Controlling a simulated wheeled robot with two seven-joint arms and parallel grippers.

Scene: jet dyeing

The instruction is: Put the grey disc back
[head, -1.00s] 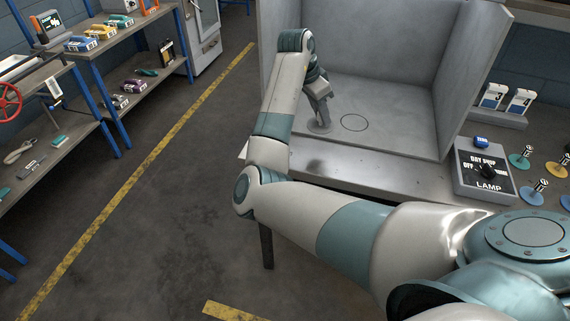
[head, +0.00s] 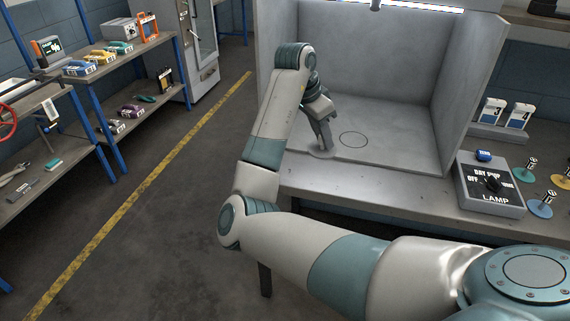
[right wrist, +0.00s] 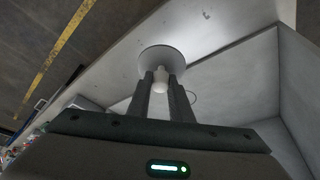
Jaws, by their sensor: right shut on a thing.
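The grey disc (right wrist: 178,55) has a pale upright stem. My right gripper (right wrist: 161,82) is shut on that stem, with one dark finger on each side. In the head view the right gripper (head: 324,146) points down near the front left of the grey booth floor, with the edge of the disc just below the fingers. I cannot tell whether the disc touches the floor. A thin dark circle outline (head: 353,139) marks the booth floor, to the right of the disc. My left gripper is not in view.
The booth (head: 405,125) has walls at left, back and right. On the bench to its right are a lamp switch box (head: 490,184), stemmed discs such as a teal one (head: 526,176) and a blue one (head: 540,209), and numbered cartons (head: 491,111). Shelves stand at far left.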

